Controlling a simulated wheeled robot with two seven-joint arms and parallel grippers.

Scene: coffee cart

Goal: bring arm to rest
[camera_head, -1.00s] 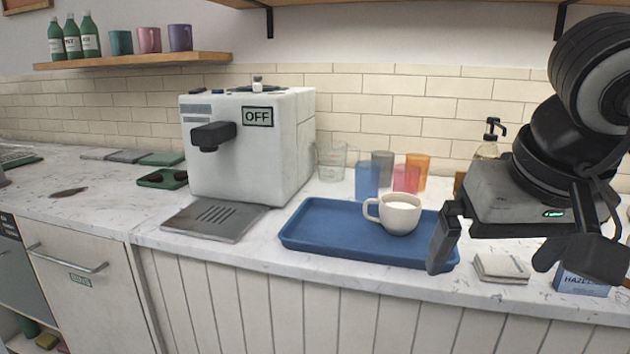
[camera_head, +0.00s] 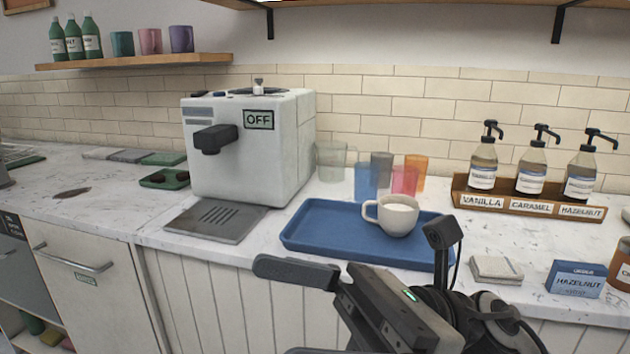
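My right gripper (camera_head: 345,258) is low in front of the counter's front edge, its arm coming in from the bottom right. Its two fingers are spread wide and nothing is between them. One finger shows in front of the right end of the blue tray (camera_head: 325,241). A white cup (camera_head: 397,216) with pale liquid stands upright on the tray, apart from the gripper. My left gripper is out of view.
A coffee machine (camera_head: 249,150) marked OFF stands left of the tray. Several coloured cups are behind it. A syrup rack (camera_head: 507,204), folded cloths (camera_head: 496,268) and a hazelnut box (camera_head: 575,279) are on the right. Bare counter (camera_head: 470,232) lies between.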

